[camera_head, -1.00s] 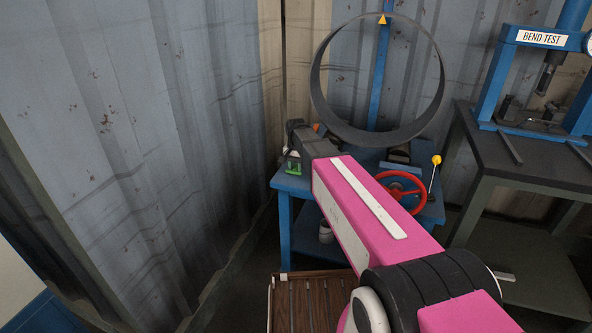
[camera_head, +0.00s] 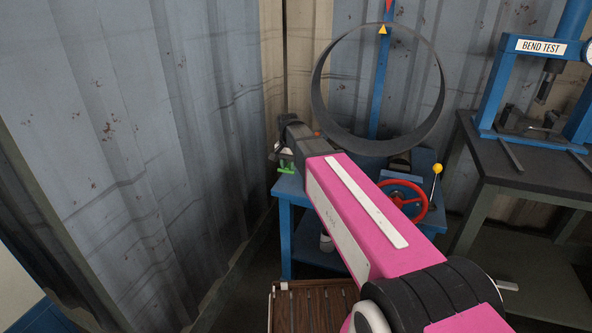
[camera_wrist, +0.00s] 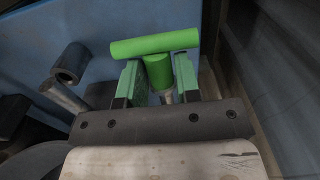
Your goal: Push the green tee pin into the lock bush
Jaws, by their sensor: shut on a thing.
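The green tee pin (camera_wrist: 155,44) is in the wrist view, its crossbar lying across the top and its short stem running down between the fingers. My gripper (camera_wrist: 158,82) is shut on the stem, with one finger on each side. A metal shank shows below the stem. In the head view the green pin (camera_head: 286,170) is a small patch at the end of my arm, on the left side of the blue bench. A dark, hollow bush-like cylinder (camera_wrist: 72,62) on a rod stands left of the pin in the wrist view, apart from it. I cannot tell where the pin's tip is.
A large dark ring (camera_head: 322,110) stands over the blue bench (camera_head: 287,215). A red handwheel (camera_head: 404,184) and a yellow-knobbed lever (camera_head: 437,169) are on its right. A bend test press (camera_head: 497,85) stands further right. The corrugated wall (camera_head: 190,110) is close on the left.

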